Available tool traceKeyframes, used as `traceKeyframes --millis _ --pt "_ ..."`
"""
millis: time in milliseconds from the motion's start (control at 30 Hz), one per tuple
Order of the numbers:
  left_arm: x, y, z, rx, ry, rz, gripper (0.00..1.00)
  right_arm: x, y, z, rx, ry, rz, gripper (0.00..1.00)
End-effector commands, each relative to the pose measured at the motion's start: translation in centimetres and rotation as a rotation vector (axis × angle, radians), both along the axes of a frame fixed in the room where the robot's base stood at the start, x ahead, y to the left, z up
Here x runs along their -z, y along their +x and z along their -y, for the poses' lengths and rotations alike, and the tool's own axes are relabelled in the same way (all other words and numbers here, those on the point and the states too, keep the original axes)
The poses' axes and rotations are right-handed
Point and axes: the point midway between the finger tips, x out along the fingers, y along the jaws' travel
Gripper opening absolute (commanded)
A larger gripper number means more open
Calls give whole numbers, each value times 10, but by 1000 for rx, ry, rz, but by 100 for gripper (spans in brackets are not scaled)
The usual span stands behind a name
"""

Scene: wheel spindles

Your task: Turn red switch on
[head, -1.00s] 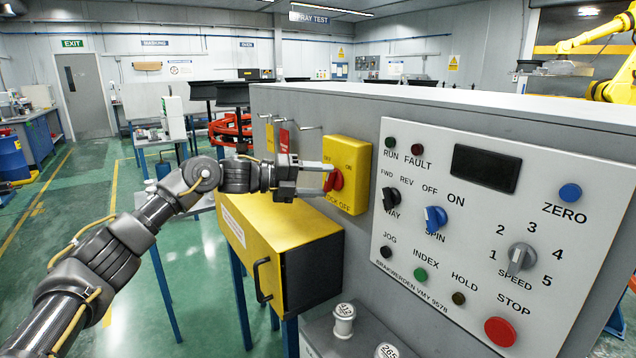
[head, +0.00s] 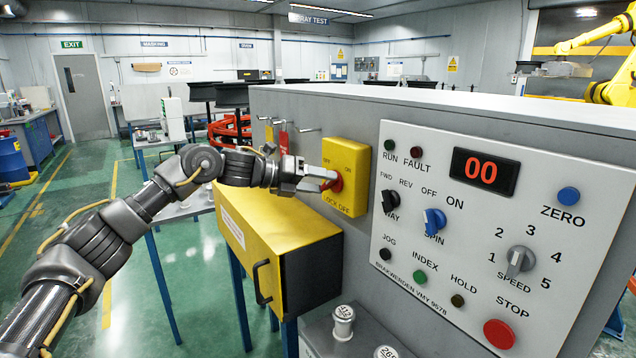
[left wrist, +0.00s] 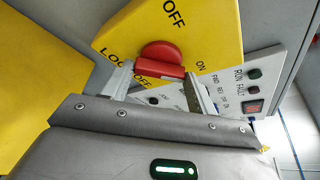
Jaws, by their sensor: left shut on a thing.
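The red switch (head: 337,183) is a rotary knob on a yellow box (head: 345,158) marked OFF, ON and LOCK OFF, fixed to the grey cabinet. My left gripper (head: 326,180) reaches it from the left and is shut on the knob, partly hiding it in the head view. In the left wrist view the red switch (left wrist: 161,58) sits between the two fingers of the gripper (left wrist: 160,84), in front of the yellow box face (left wrist: 195,28). The display (head: 484,172) on the control panel is lit and reads 00. My right gripper is not in view.
The white control panel (head: 470,250) with knobs and buttons is right of the yellow box. A yellow cabinet (head: 268,235) with a black handle stands below my left arm. Red and yellow tags (head: 283,140) hang on pegs left of the box.

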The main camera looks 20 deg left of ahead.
Motion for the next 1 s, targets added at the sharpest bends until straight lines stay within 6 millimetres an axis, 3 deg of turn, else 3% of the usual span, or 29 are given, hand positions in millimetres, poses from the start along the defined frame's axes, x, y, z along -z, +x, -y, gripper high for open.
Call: traceKeyframes --millis 267,300,433,767,1000 --pt "2 0 0 2 4 -1 35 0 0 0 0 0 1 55" --pt "2 0 0 2 4 -2 62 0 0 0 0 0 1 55" --pt "1 0 0 2 3 -1 79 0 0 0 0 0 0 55" --pt "0 -1 -2 0 1 1 80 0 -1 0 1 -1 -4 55" --pt "-11 -20 -32 -2 2 2 80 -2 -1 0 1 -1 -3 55"
